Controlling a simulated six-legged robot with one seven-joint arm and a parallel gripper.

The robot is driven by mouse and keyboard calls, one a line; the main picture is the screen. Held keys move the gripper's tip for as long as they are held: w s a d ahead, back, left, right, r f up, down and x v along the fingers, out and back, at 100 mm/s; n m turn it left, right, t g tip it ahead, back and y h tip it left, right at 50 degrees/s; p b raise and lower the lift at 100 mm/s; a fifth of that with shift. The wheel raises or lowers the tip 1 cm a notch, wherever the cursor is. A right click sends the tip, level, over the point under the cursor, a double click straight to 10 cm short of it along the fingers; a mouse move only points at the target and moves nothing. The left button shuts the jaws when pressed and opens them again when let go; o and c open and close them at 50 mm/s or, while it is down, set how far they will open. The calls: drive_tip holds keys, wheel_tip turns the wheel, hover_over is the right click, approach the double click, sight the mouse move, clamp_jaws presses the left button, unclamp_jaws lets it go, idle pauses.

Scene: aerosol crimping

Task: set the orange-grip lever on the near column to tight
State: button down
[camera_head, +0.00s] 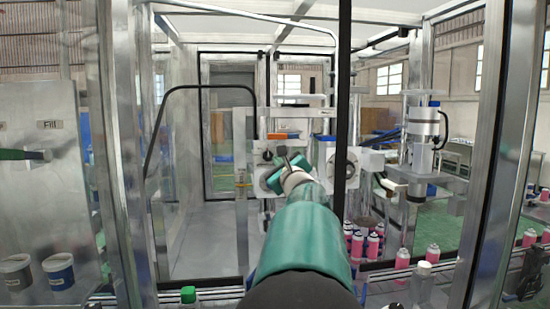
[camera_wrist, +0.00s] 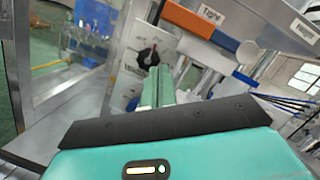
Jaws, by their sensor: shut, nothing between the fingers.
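The orange-grip lever (camera_wrist: 208,34) lies across the upper part of the wrist view, under a grey bar with a label reading "Tight" (camera_wrist: 211,15). A second label (camera_wrist: 303,31), too blurred to read, is further right. In the head view the orange grip (camera_head: 283,136) shows on the column just above my gripper (camera_head: 288,173). In the wrist view my gripper (camera_wrist: 157,84) has its green fingers together and empty. The fingertips are apart from the grip, below and left of it in the picture.
A white panel with a black knob (camera_wrist: 149,56) stands behind my fingertips. Blue cables (camera_wrist: 285,103) run at the right. In the head view pink cans (camera_head: 357,245) stand on the conveyor, and a black frame post (camera_head: 343,100) stands just right of my gripper.

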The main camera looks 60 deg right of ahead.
drive_tip(key=w+a+v, duration=0.1)
drive_tip(key=v, duration=0.9)
drive_tip(key=shift+f, duration=0.25)
idle(0.3)
